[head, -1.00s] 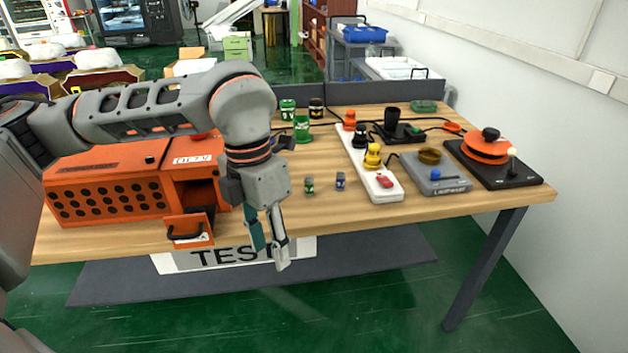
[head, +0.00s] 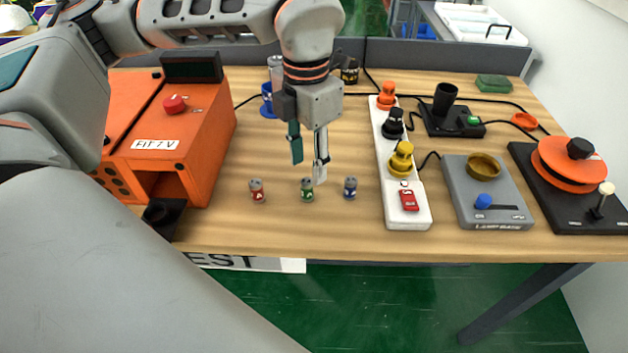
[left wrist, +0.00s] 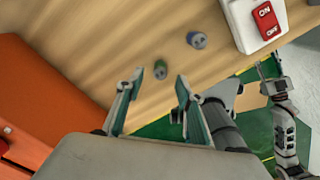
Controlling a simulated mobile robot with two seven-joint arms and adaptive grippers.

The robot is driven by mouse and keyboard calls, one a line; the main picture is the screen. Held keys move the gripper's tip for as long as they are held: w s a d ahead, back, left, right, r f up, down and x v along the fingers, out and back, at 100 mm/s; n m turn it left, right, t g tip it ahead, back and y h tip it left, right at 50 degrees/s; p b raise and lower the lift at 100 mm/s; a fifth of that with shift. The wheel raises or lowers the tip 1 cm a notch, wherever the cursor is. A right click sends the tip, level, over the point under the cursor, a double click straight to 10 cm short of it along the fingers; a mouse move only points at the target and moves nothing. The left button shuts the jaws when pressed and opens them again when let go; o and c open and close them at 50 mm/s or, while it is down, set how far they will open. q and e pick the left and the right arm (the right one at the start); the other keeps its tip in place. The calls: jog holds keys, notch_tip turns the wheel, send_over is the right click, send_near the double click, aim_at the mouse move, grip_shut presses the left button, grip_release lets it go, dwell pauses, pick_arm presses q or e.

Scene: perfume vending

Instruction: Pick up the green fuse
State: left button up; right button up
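The green fuse (head: 307,189) is a small cylinder standing on the wooden table, between a red fuse (head: 257,190) and a blue fuse (head: 350,187). My left gripper (head: 307,170) points down just above and behind the green fuse, its fingers apart and empty. In the left wrist view, the green fuse (left wrist: 160,69) shows between and just beyond the open fingertips, with the blue fuse (left wrist: 196,40) up and right of it. What looks like my right gripper (left wrist: 270,67) is at the right edge there, too small to judge its opening.
The orange tester box (head: 170,135) stands left of the fuses. A white power strip (head: 421,212) with knobs and a red switch, a grey lamp base (head: 490,207) and a black board with an orange disc (head: 568,165) stand to the right. Bare tabletop surrounds the fuses.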

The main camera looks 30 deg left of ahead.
aim_at(307, 181)
pick_arm(q)
jog(key=shift+s+f, duration=0.2)
jog(key=shift+f, duration=0.55)
notch_tip(307, 181, down, 4)
jog(key=shift+f+b, duration=0.2)
jog(key=shift+b, duration=0.1)
jog(key=shift+w+f, duration=0.1)
jog(key=shift+f, duration=0.15)
jog(key=c, duration=1)
grip_shut()
pick_arm(e)
jog(key=shift+w+d+f, duration=0.1)
jog(key=shift+w+d, duration=0.05)
jog(key=shift+d, duration=0.05)
